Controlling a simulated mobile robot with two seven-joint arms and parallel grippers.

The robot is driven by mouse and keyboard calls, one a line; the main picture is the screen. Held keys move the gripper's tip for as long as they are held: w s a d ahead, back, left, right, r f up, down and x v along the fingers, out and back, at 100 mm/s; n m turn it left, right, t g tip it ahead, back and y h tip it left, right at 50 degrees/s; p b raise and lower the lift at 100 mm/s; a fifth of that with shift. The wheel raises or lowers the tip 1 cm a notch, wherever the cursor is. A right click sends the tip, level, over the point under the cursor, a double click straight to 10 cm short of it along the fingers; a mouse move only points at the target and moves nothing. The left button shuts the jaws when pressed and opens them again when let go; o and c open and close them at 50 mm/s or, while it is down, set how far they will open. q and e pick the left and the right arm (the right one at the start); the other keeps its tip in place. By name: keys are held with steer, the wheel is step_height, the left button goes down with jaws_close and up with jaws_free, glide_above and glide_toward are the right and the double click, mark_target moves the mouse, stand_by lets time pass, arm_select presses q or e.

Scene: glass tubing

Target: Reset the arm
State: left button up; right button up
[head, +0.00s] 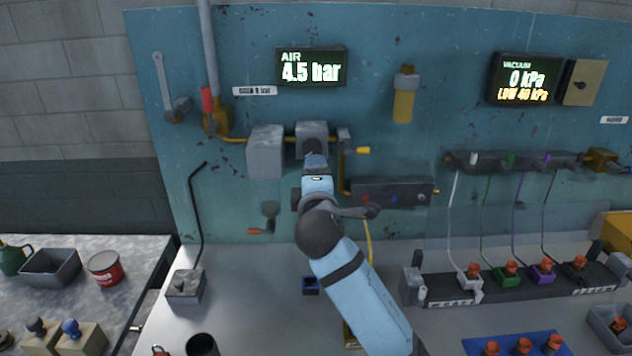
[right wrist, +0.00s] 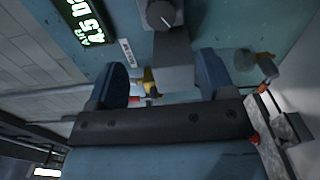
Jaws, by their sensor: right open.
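My right arm (head: 355,290) reaches up from the bottom of the head view to the teal panel. Its right gripper (head: 316,162) is in front of the panel, just below a grey box with a dark round knob (head: 312,130). In the right wrist view the two blue fingers of the right gripper (right wrist: 163,62) stand wide apart with nothing held between them. I cannot tell whether the fingers touch anything. My left gripper is not in view.
The panel (head: 215,60) carries an air display (head: 312,67) reading 4.5 bar and a vacuum display (head: 524,78) reading 0 kPa. A grey box (head: 265,152) and yellow piping flank the gripper.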

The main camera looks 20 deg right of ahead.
stand_by(0.3)
steer(key=s+d+f+m+g+y, duration=0.1)
steer(key=s+d+f+m+g, duration=0.25)
steer(key=s+f, duration=0.55)
steer(key=s+d+f+m+g+y, duration=0.1)
steer(key=s+d+f+m+g, duration=0.2)
steer(key=s+f, duration=0.6)
steer(key=s+f+m+g+y, duration=0.25)
steer(key=s+f+g, duration=0.2)
steer(key=s, duration=0.65)
steer(key=s+f+m+g+y, duration=0.1)
steer(key=s+f+m+g, duration=0.3)
steer(key=s, duration=0.7)
steer(key=w+a+f+n+t+y+p, duration=0.1)
steer(key=w+a+f+t+y+p, duration=0.1)
steer(key=w+a+f+t+p, duration=0.3)
step_height(320, 180, down, 4)
steer(key=w+a+t, duration=0.1)
steer(key=t, duration=0.2)
steer(key=shift+w+f+t+y, duration=0.2)
steer(key=shift+w+t+y, duration=0.1)
steer(key=shift+y, duration=0.05)
steer(key=shift+a, duration=0.1)
